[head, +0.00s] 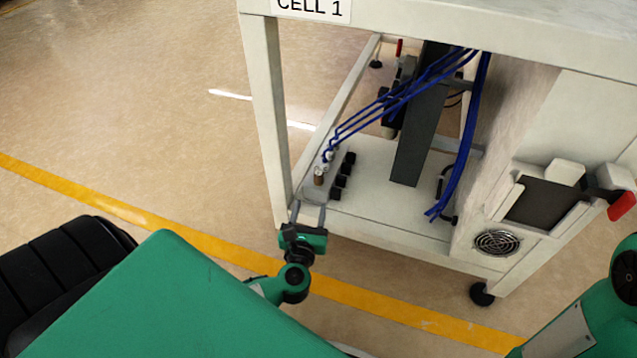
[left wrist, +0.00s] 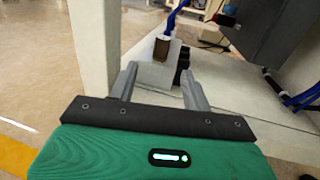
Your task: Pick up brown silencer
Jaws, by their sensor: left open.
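The brown silencer (head: 319,176) is a small brown cylinder standing on a pale grey block at the left end of the cart's lower shelf. In the left wrist view the silencer (left wrist: 161,47) shows ahead, between the lines of the two fingers and beyond their tips. My left gripper (head: 309,208) is open and empty, at the front edge of the shelf and just short of the silencer. Its two grey fingers also show in the left wrist view (left wrist: 158,75). My right gripper is out of view; only part of my right arm shows at the right edge.
A cart leg (head: 263,110) stands close on the left of my left gripper. Several black fittings (head: 344,172) sit right of the silencer, and blue hoses (head: 398,98) run down to the block. A dark grey post (head: 415,135) rises farther right. The floor at left is clear.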

